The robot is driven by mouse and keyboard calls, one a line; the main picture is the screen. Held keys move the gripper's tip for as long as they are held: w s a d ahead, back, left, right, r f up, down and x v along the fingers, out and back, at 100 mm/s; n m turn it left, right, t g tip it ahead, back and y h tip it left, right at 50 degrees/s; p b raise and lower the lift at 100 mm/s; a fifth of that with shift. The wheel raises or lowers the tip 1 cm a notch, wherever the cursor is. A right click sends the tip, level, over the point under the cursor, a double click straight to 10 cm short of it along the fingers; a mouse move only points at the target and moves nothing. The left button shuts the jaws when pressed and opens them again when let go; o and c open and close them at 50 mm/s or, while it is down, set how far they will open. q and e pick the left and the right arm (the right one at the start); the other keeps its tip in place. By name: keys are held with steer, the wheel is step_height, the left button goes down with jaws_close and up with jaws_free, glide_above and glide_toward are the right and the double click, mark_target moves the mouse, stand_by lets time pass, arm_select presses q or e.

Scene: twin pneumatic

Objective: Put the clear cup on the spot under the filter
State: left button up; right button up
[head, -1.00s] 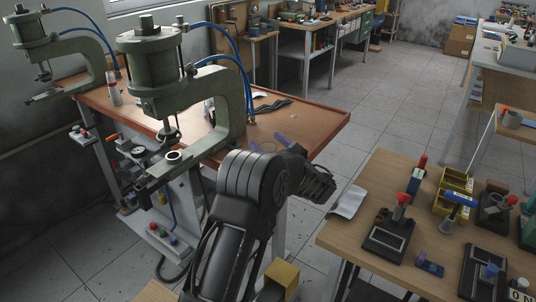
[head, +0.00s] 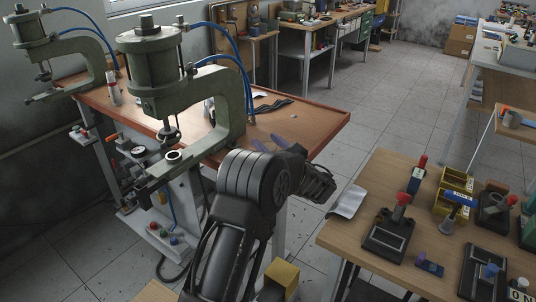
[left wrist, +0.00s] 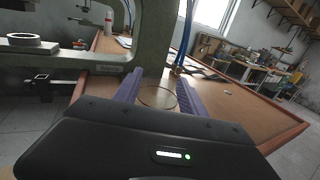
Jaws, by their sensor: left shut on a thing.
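My left gripper (head: 268,143) is over the near part of the brown bench top, right of the nearer green press. In the left wrist view its two purple fingers (left wrist: 160,78) stand either side of a thin, clear round outline, the clear cup (left wrist: 158,98), and are shut on it. The cup is hard to make out in the head view. A unit with a round gauge (head: 138,150) is mounted at the bench's front left; I cannot tell whether it is the filter. The spot under the filter cannot be told apart. My right gripper is out of view.
The nearer green press (head: 233,100) stands left of my left gripper, with blue hoses behind it. A second press (head: 90,50) is farther left. A wooden table (head: 340,235) with tools and yellow bins is at right.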

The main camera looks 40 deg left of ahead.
arm_select(q)
jaws_close()
step_height(320, 180, up, 10)
steer(key=shift+b, duration=0.35)
stand_by(0.5)
